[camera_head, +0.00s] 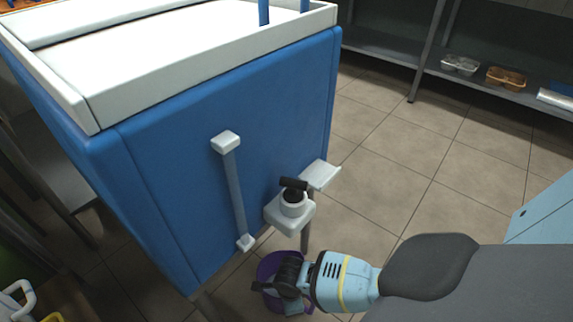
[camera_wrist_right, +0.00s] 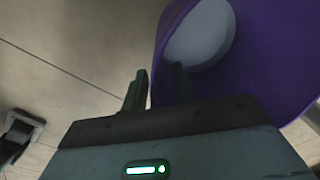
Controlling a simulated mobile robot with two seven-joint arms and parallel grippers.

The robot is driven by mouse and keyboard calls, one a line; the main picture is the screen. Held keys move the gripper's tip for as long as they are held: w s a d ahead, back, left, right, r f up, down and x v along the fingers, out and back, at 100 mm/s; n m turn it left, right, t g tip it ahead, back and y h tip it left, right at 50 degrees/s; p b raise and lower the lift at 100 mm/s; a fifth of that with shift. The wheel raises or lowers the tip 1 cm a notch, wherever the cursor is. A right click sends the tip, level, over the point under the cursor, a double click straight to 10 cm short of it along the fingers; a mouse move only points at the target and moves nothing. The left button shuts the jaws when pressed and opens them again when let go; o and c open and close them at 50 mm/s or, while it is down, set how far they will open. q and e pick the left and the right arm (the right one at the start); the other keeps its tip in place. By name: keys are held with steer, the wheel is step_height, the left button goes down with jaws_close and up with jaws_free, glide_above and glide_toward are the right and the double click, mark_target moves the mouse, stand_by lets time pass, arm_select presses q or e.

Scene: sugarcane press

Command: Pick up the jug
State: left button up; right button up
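A purple jug (camera_head: 265,268) stands low beside the blue press, below its spout, partly hidden by my right gripper (camera_head: 270,287). In the right wrist view the purple jug (camera_wrist_right: 270,50) fills the upper right, with a pale round surface inside it. My right gripper (camera_wrist_right: 158,80) has its two dark fingers apart. One finger is outside the jug's edge and the other overlaps its opening, with the edge between them; contact cannot be told. My left gripper is not in view.
The blue press (camera_head: 200,140) with a white top fills the left. Its white spout block (camera_head: 290,213) sticks out just above my right gripper. A shelf (camera_head: 480,78) with trays stands at the back right. Tiled floor (camera_head: 390,165) between is clear.

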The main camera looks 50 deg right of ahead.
jaws_close()
stand_by(1.4)
